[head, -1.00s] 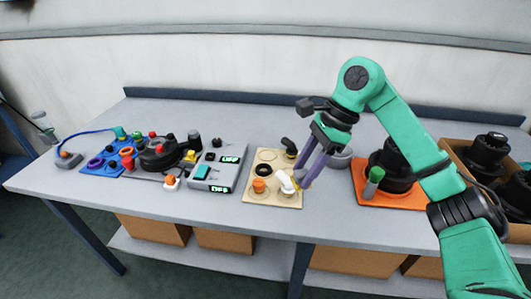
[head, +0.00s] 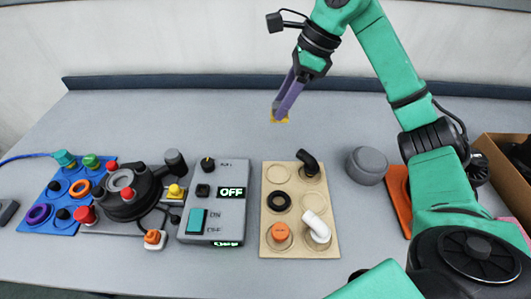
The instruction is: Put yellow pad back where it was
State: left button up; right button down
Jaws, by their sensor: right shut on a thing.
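My right gripper (head: 281,108) points down over the back part of the bench, its purple fingers shut on the yellow pad (head: 280,119). Only a small part of the pad shows at the fingertips. I cannot tell whether it touches the bench top. The tan board (head: 295,210) lies in front of the gripper, apart from it. It bears a black ring (head: 279,201), a black elbow (head: 308,161), a white elbow (head: 317,226) and an orange cap (head: 280,232). One round spot at its back left is empty. My left gripper is out of view.
A grey control box (head: 217,200) showing OFF stands left of the board. Further left are a black round device (head: 128,198) and a blue tray (head: 68,200). A grey cylinder (head: 367,165) stands at right, near an orange plate (head: 397,195). The back of the bench (head: 170,115) is clear.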

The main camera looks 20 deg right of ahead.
jog(key=f, duration=0.6)
jog(key=s+f, duration=0.1)
jog(key=f, duration=0.5)
jog(key=f+p, duration=0.1)
jog(key=f, duration=0.6)
jog(key=shift+s, duration=0.35)
jog(key=shift+f, duration=0.15)
jog(key=shift+c, duration=1.8)
grip_release()
jog(key=shift+w, duration=0.1)
pick_arm(q)
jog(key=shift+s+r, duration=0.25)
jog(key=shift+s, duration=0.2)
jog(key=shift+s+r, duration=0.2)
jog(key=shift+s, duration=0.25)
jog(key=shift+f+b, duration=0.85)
jog(key=shift+b, duration=0.05)
pick_arm(e)
jog(key=v, duration=1.2)
